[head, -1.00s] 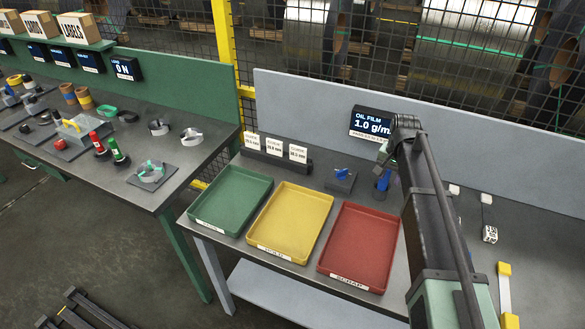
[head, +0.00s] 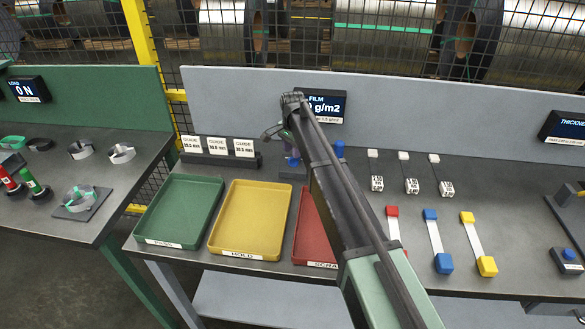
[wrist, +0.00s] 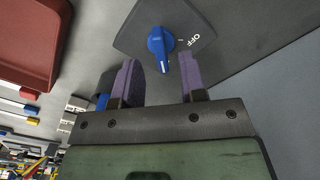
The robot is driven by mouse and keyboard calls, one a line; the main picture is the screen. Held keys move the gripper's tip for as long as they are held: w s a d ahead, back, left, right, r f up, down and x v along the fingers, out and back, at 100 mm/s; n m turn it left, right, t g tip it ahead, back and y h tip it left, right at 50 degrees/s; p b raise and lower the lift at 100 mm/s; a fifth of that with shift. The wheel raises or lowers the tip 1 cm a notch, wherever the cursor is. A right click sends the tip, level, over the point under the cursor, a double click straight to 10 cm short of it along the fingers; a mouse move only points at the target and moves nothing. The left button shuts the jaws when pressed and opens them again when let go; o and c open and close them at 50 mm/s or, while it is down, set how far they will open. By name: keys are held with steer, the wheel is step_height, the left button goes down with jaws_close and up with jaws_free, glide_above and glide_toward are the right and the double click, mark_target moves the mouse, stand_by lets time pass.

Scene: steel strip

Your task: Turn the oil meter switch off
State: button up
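The oil meter switch is a blue knob (wrist: 160,43) on a dark plate (wrist: 133,42), with a white OFF mark to its right in the wrist view. The knob's white line points towards my gripper, not at the OFF mark. My gripper (wrist: 160,82) is open and empty; its two purple fingers point at the plate, with the knob just beyond the tips and between them in the picture. In the head view the OIL FILM display (head: 330,108) is partly covered by my arm. The switch area below it is partly hidden, and my fingers are hard to make out there.
A second blue object (head: 339,150) stands right of my arm. Green (head: 180,210), yellow (head: 250,218) and red (head: 310,230) trays lie in front. Guide cards (head: 217,147) stand at left. Several tagged items and coloured-handled strips lie at right. A grey panel (head: 440,110) backs the bench.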

step_height(320, 180, down, 3)
steer(key=shift+f+b, duration=0.2)
steer(key=shift+b, duration=0.65)
steer(key=shift+r, duration=0.1)
jaws_close()
